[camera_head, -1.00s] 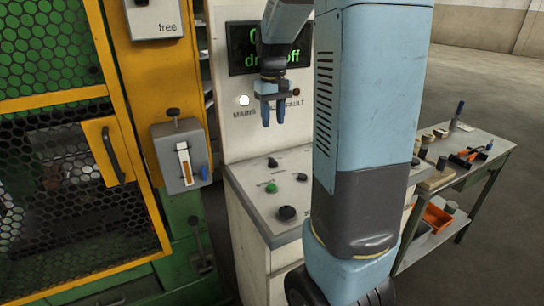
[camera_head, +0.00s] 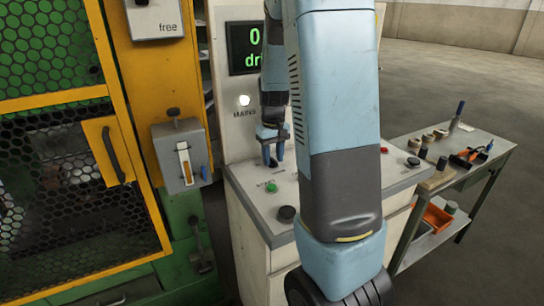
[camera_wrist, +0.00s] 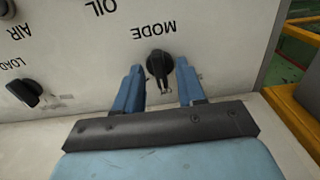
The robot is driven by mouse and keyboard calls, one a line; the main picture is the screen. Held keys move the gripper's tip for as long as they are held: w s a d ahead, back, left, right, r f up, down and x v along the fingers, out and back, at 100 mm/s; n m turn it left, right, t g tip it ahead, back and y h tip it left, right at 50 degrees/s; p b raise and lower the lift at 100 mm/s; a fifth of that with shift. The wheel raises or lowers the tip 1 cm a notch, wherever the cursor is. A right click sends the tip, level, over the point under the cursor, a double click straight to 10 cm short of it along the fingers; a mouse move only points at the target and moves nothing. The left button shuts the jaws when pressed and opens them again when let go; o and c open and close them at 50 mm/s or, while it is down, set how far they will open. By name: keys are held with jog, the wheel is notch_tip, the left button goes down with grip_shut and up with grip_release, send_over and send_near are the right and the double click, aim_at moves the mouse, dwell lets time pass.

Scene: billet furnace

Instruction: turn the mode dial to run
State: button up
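The mode dial (camera_wrist: 159,66) is a black knob below the upside-down MODE label on the pale console panel in the wrist view. A slim pointer or handle sticks out toward my gripper (camera_wrist: 158,72). The two blue fingers are spread, one on each side of the dial, with visible gaps; how near the tips are to the panel is hard to tell. In the head view my gripper (camera_head: 272,158) is low over the rear of the console top (camera_head: 256,208), and the dial cannot be made out behind it. The run marking cannot be read.
A black knob by the LOAD label (camera_wrist: 27,94) is left of the dial in the wrist view. The display (camera_head: 245,48) stands behind. A side table (camera_head: 468,150) holds several tools.

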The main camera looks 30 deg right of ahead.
grip_shut()
dwell(0.4)
jog(key=shift+a, duration=0.15)
jog(key=shift+m, duration=0.3)
jog(key=m, duration=0.8)
jog(key=shift+m, duration=0.3)
dwell(0.3)
